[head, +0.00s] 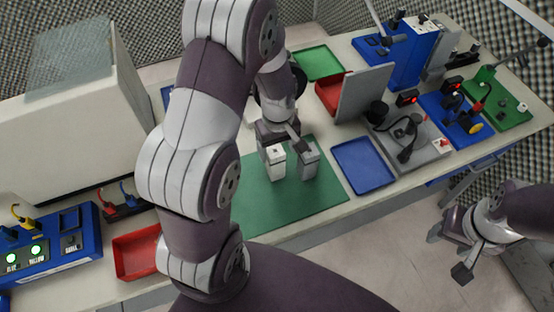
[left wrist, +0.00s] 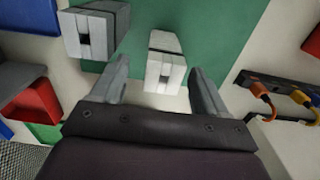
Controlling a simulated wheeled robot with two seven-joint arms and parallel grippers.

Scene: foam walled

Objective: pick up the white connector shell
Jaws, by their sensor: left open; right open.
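The white connector shell (head: 276,168) stands on the green mat (head: 250,200) in the head view, with a grey shell (head: 309,166) close to its right. My left gripper (head: 283,140) is open just behind and above the two shells, partly hidden by its own arm. In the left wrist view the white shell (left wrist: 164,66) lies between the spread fingers of the left gripper (left wrist: 160,72), and the grey shell (left wrist: 97,35) is outside them to the upper left. I cannot tell the height gap. My right gripper (head: 449,252) is open and empty, off the table's front edge.
A blue tray (head: 363,165) lies right of the mat and a red tray (head: 136,253) to the left. A grey upright panel (head: 362,93) stands behind. A green tray (head: 318,62) lies at the back. The front of the mat is clear.

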